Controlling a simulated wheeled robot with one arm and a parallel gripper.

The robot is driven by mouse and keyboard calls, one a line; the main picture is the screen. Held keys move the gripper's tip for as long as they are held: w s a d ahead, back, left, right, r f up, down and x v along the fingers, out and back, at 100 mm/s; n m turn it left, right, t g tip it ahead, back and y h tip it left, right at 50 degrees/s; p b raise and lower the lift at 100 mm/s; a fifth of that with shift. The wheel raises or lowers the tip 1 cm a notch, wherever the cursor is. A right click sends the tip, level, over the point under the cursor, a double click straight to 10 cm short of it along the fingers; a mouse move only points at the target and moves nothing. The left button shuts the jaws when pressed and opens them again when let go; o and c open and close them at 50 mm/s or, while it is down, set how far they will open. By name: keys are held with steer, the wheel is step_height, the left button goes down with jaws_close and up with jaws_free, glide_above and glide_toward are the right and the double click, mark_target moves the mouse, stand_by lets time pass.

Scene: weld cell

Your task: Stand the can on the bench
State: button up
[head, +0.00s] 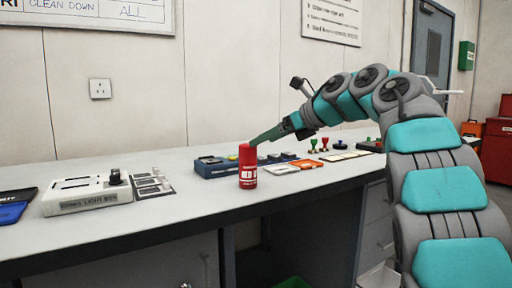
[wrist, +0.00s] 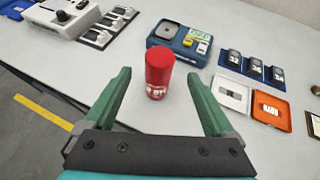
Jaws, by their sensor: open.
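The red can (head: 248,168) stands upright on the bench (head: 190,205), close to its front edge. It has a white label band low on its side. In the wrist view the can (wrist: 158,74) stands between and just beyond the open fingers of my gripper (wrist: 160,98). Neither finger is seen touching it. In the head view my gripper (head: 266,136) reaches in from the right, with green fingers at the can's top right. One finger is hidden there.
A white light box (head: 85,196) stands left on the bench. A blue case (head: 215,166) is behind the can. White and orange trays (head: 305,164) and several small stamps lie to the right. The bench between light box and can is mostly clear.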

steer(key=shift+s+d+r, duration=0.3)
steer(key=shift+s+d, duration=0.05)
steer(key=shift+d, duration=0.15)
